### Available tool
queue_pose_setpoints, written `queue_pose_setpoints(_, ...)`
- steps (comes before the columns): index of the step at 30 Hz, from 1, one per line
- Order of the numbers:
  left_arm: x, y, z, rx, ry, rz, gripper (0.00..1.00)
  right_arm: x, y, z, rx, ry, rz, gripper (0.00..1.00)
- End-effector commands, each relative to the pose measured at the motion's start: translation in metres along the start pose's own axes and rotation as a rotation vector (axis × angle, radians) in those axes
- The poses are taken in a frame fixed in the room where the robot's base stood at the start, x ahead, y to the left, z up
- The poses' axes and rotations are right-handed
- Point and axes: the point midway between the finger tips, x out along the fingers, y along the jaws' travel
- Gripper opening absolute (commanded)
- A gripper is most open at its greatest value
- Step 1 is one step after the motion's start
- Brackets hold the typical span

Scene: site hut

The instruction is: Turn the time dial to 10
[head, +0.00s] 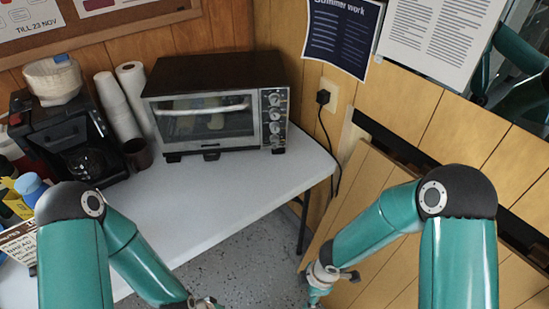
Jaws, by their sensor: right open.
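A toaster oven (215,105) with a dark top and a glass door stands on the white table against the wall corner. Its control panel on the right side of its front carries several round knobs in a column (275,120). Which one is the time dial and where it points are too small to tell. My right gripper (316,297) is low at the bottom of the head view, right of the table and well away from the oven, open and partly cut off. My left gripper (207,304) is at the bottom edge, mostly out of frame; its jaws cannot be made out.
The white table (225,190) is bare in front of the oven. A black coffee maker (70,140), stacks of white cups (118,105) and a dark cup (137,153) stand left of it. A power cord (335,150) hangs from a wall outlet (328,95) at the right.

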Motion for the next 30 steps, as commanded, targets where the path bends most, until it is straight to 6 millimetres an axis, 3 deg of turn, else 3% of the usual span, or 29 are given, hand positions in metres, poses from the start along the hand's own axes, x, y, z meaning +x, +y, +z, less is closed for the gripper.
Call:
queue_pose_setpoints(1,0.008,-0.003,0.0,0.0,0.0,0.0,0.0,-0.003,0.025,0.002,-0.222,-0.078,0.056,0.55)
queue_pose_setpoints(5,0.017,-0.006,0.0,0.0,0.0,0.0,0.0,-0.036,0.103,0.003,-0.781,-0.356,0.21,0.55)
queue_pose_setpoints(9,0.025,-0.009,0.0,0.0,0.0,0.0,0.0,-0.097,0.186,-0.024,-1.233,-0.703,0.387,0.55)
queue_pose_setpoints(12,0.029,-0.01,0.0,0.0,0.0,0.0,0.0,-0.144,0.226,-0.053,-1.437,-0.929,0.495,0.55)
queue_pose_setpoints(15,0.031,-0.011,0.0,0.0,0.0,0.0,0.0,-0.18,0.248,-0.078,-1.554,-1.098,0.572,0.55)
queue_pose_setpoints(19,0.032,-0.011,0.0,0.0,0.0,0.0,0.0,-0.205,0.261,-0.096,-1.62,-1.216,0.622,0.55)
queue_pose_setpoints(26,0.027,-0.01,0.0,0.0,0.0,0.0,0.0,-0.203,0.283,-0.095,-1.631,-1.237,0.629,0.55)
queue_pose_setpoints(30,0.022,-0.008,0.0,0.0,0.0,0.0,0.0,-0.193,0.306,-0.091,-1.63,-1.235,0.627,0.55)
